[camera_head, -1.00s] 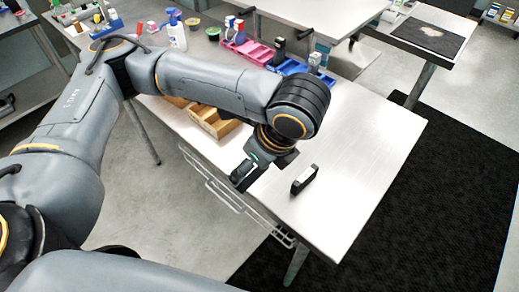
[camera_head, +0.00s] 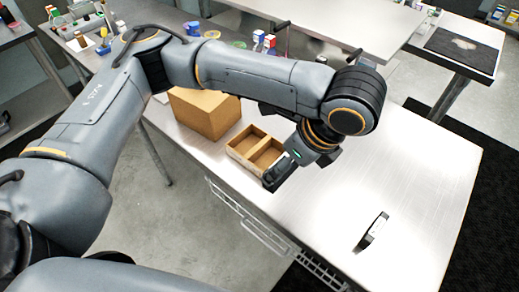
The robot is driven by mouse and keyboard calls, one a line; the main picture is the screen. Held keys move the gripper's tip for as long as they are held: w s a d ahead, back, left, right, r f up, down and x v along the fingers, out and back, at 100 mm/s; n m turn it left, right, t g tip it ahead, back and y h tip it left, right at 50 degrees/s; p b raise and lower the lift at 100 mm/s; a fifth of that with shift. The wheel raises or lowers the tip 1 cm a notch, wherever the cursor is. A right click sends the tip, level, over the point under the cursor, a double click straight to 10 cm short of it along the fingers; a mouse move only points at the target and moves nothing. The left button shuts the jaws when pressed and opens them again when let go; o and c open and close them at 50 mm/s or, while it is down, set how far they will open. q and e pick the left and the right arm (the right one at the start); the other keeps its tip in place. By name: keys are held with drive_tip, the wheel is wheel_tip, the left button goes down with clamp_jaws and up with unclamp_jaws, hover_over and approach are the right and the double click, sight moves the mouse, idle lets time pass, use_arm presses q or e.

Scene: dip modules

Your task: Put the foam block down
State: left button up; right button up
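I cannot pick out the foam block with certainty. A small black piece with a white face (camera_head: 374,231) stands on the bare right part of the metal table (camera_head: 420,165), near its front; I cannot tell whether it is the foam block. My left arm reaches in from the left over the table. My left gripper (camera_head: 274,179) points down beside the open wooden tray, to the left of the black-and-white piece and apart from it. Its fingers are dark and seen from behind, so I cannot see whether they hold anything. My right gripper is out of view.
A two-compartment wooden tray (camera_head: 236,151) and a closed cardboard box (camera_head: 205,112) stand left of the gripper. Small bottles (camera_head: 264,42) show behind my arm. The table's right side is largely clear. A dark mat (camera_head: 462,48) lies on another table.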

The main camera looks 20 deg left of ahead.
use_arm(q)
drive_tip(key=w+a+f+p, duration=0.1)
drive_tip(key=w+a+f, duration=0.1)
drive_tip(key=w+f, duration=0.1)
drive_tip(key=w+a+f+p, duration=0.1)
drive_tip(key=w+a+f, duration=0.1)
drive_tip(key=w+f, duration=0.2)
drive_tip(key=w+a+f+p, duration=0.1)
drive_tip(key=w+a+f, duration=0.1)
drive_tip(key=w+f, duration=0.2)
drive_tip(key=shift+a+f, duration=0.1)
drive_tip(key=shift+f, duration=0.25)
drive_tip(key=shift+f+p, duration=0.3)
drive_tip(key=shift+f, duration=0.05)
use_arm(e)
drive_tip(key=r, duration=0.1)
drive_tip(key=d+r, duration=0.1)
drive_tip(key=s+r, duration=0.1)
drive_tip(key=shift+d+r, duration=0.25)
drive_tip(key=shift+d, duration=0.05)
use_arm(q)
drive_tip(key=shift+f, duration=0.15)
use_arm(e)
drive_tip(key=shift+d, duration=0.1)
use_arm(q)
drive_tip(key=o, duration=0.9)
drive_tip(key=shift+f, duration=0.1)
drive_tip(key=shift+c, duration=0.2)
